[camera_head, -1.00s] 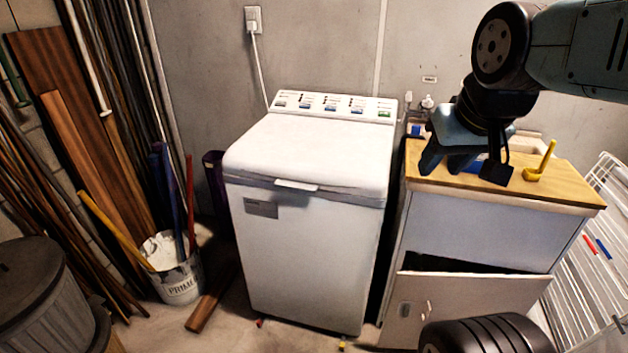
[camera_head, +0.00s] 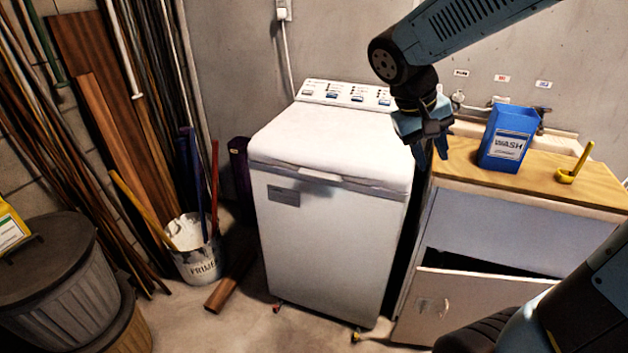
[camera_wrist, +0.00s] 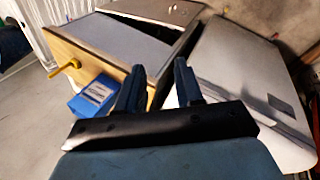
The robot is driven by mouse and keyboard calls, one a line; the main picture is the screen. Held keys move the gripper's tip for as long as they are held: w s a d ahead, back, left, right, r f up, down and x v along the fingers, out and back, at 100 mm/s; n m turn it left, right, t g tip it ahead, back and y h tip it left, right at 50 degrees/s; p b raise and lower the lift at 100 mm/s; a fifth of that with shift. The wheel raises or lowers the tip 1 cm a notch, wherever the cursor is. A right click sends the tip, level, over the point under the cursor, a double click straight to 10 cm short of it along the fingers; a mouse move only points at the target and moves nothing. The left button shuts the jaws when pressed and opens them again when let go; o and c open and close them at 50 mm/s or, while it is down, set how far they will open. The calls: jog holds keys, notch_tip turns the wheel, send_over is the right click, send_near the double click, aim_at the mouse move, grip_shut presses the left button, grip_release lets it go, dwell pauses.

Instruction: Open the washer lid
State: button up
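The white washer (camera_head: 320,240) stands against the wall, and its lid (camera_head: 335,145) is down. A handle tab (camera_head: 320,175) sticks out at the middle of the lid's front edge. A control panel (camera_head: 345,95) runs along the back. My gripper (camera_head: 431,155) points down beside the lid's right edge, above the gap between washer and cabinet, and touches nothing that I can make out. In the wrist view its two fingers (camera_wrist: 156,82) are apart with nothing between them. The washer front (camera_wrist: 250,75) fills the right of that view, with its grey label (camera_wrist: 282,107).
A wooden-topped sink cabinet (camera_head: 545,180) stands right of the washer, its door (camera_head: 470,300) tilted open. On it are a blue WASH box (camera_head: 506,140) and a yellow scoop (camera_head: 574,168). A primer bucket (camera_head: 195,255), planks and lidded bins (camera_head: 45,265) stand left.

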jog(key=w+a+f+n+t+h, duration=0.3)
jog(key=w+a+f+h, duration=0.4)
jog(key=w+a+f, duration=0.55)
jog(key=w+a+f+n+t, duration=0.1)
jog(key=a+f+n+t, duration=0.2)
jog(key=a+f+t, duration=0.5)
jog(key=w+a+f+n+t, duration=0.15)
jog(key=a+f, duration=0.25)
jog(key=a, duration=0.7)
jog(key=x, duration=1.3)
jog(key=shift+w, duration=0.2)
jog(key=shift+d+n, duration=0.15)
jog(key=shift+n, duration=0.1)
jog(key=shift+c, duration=0.3)
jog(key=c, duration=0.6)
grip_shut()
jog(key=shift+s+f, duration=0.1)
